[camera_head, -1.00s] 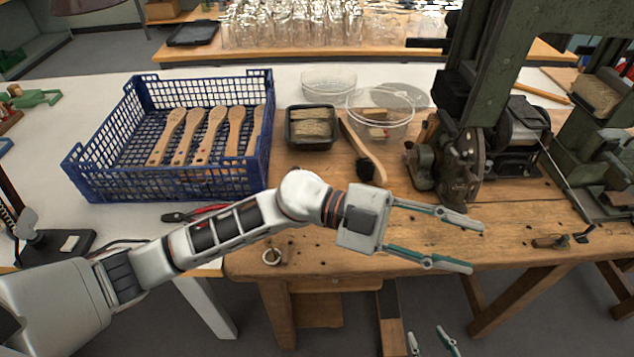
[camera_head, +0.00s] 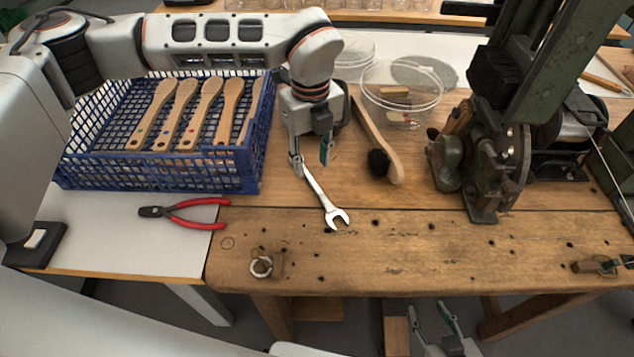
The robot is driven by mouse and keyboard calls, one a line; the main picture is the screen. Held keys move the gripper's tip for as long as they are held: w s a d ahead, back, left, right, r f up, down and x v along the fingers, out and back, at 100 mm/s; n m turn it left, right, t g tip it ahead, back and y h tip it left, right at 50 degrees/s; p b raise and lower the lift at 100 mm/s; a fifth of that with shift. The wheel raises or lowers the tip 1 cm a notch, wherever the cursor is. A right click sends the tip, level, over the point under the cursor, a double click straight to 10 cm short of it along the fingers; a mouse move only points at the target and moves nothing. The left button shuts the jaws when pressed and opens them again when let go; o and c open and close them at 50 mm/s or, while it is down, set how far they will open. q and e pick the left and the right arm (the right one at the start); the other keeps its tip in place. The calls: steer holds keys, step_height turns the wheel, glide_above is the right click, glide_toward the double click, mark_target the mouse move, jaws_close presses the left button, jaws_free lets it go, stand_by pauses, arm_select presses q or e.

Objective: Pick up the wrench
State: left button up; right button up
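The silver wrench (camera_head: 328,207) lies on the wooden workbench, its open jaw toward the front edge and its handle running up and left. My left gripper (camera_head: 312,164) points down over the handle's far end, with its fingers apart. The handle's far end is partly hidden by the left finger, and I cannot tell whether they touch. My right gripper (camera_head: 432,309) is low at the bottom, below the bench's front edge, with its fingers apart and empty.
A blue crate (camera_head: 160,180) of wooden brush handles stands at the left. Red-handled pliers (camera_head: 185,212) lie in front of it. A brush (camera_head: 380,150), a clear bowl (camera_head: 402,108) and a heavy machine (camera_head: 480,165) stand right of the wrench. The front bench is mostly clear.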

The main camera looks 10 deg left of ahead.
mark_target(316, 185)
arm_select(q)
steer(key=f, duration=0.4)
steer(key=d+f, duration=0.1)
steer(key=f, duration=0.2)
steer(key=shift+s, duration=0.15)
steer(key=shift+r, duration=0.1)
jaws_close()
